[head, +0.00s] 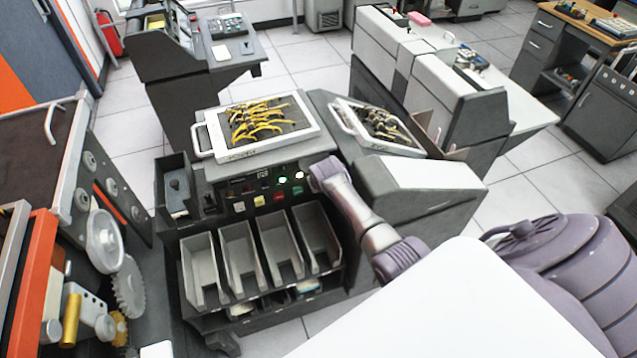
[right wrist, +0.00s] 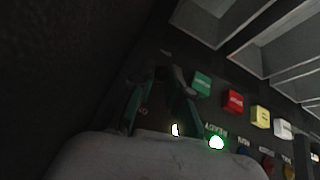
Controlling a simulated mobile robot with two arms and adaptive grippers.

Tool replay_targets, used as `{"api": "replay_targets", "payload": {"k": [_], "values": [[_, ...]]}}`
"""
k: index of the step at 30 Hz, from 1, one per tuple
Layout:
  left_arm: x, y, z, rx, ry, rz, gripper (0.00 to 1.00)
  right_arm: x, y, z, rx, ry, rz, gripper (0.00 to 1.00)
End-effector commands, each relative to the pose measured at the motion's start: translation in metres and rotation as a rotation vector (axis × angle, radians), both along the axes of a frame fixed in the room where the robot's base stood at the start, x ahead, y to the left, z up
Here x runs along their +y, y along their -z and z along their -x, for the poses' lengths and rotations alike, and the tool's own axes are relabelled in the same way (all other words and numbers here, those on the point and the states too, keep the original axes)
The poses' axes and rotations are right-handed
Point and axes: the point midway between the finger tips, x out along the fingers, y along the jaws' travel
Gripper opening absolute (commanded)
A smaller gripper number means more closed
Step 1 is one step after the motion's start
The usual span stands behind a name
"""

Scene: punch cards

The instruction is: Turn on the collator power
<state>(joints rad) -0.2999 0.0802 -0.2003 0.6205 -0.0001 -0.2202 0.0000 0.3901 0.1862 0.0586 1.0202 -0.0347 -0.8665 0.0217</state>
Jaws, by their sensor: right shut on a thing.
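The collator (head: 262,185) stands in the middle of the head view, with a dark control panel on its front. My right arm reaches in from the right, and its wrist covers the panel's right end. In the right wrist view my right gripper (right wrist: 160,74) is shut at the panel on a small dark part, seemingly the power switch. The fingers and the dim light mostly hide that part. A lit green lamp (right wrist: 217,142) and a lit white lamp (right wrist: 177,129) show beside the fingers. My left gripper is not in view.
Green (right wrist: 201,83), red (right wrist: 233,101), yellow (right wrist: 260,116) and white (right wrist: 283,128) buttons sit in a row close to the gripper. Card pockets (head: 240,258) are below the panel. Trays with yellow-and-black cables (head: 262,122) lie on top. A machine with gears (head: 105,240) stands at left.

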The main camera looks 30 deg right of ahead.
Motion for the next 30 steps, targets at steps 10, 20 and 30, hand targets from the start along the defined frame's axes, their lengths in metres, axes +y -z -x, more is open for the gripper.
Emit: {"api": "replay_targets", "payload": {"k": [10,20,30], "values": [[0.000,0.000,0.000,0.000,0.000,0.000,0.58,0.000,0.001,0.000,0.001,0.000,0.000,0.24],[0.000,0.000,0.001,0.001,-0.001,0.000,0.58,0.000,0.000,0.000,0.000,0.000,0.000,0.38],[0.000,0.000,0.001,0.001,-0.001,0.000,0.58,0.006,-0.022,0.014,-0.002,0.000,0.000,0.38]]}}
